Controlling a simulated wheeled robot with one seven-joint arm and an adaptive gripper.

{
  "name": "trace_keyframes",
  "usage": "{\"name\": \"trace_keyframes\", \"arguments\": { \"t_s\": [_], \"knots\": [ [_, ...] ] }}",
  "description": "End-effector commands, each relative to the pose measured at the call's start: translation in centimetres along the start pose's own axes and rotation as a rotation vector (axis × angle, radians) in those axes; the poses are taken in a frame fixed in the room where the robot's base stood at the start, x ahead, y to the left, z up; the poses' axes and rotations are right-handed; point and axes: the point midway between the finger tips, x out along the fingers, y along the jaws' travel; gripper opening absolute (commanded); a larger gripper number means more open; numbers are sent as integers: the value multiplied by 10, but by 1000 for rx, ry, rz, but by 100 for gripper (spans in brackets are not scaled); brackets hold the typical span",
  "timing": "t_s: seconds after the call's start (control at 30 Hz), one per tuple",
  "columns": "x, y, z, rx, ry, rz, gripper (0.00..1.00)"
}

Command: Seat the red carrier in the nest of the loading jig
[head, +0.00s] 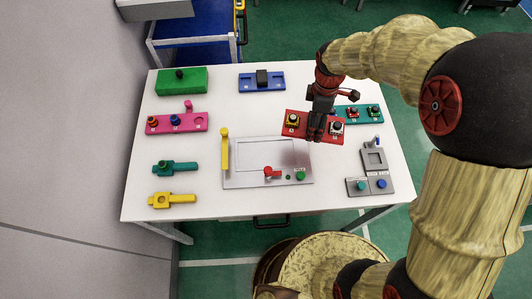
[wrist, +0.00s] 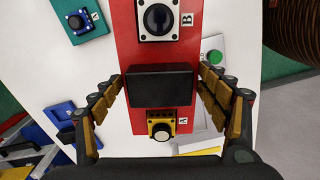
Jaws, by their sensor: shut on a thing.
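My gripper (head: 317,132) is shut on the red carrier (head: 302,132), at the black block (wrist: 160,85) in its middle. The carrier (wrist: 130,52) appears level, held above the table near the jig's right back corner. It bears a yellow unit (wrist: 161,125) with a dark knob by letter A, and a white unit (wrist: 158,19) by letter B. The loading jig (head: 231,181) is a grey plate at the table's middle. Its rectangular outlined nest (head: 266,155) is empty. A reddish patch shows on the plate's right part. The carrier's underside is hidden.
The jig has an upright yellow lever (head: 225,148), a red handle (head: 271,171) and a green button (head: 300,175). A teal carrier (head: 363,114) lies just right of my gripper. A grey fixture (head: 373,158) stands front right. Other coloured pieces line the left side.

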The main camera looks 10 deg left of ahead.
Motion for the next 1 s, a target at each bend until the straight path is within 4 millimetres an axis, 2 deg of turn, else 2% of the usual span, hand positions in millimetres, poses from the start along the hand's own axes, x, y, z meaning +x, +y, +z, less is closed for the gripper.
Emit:
{"name": "trace_keyframes", "arguments": {
  "t_s": [0.13, 0.37, 0.77, 0.9, 1.0],
  "knots": [
    [-2, -8, -12, -166, 1, 3, 32],
    [3, -15, -27, -256, 0, 1, 32],
    [42, -43, -106, -259, 0, 2, 32],
    [68, -49, -124, -255, 0, 0, 32],
    [79, -52, -134, -255, 0, 0, 32]
  ]
}}
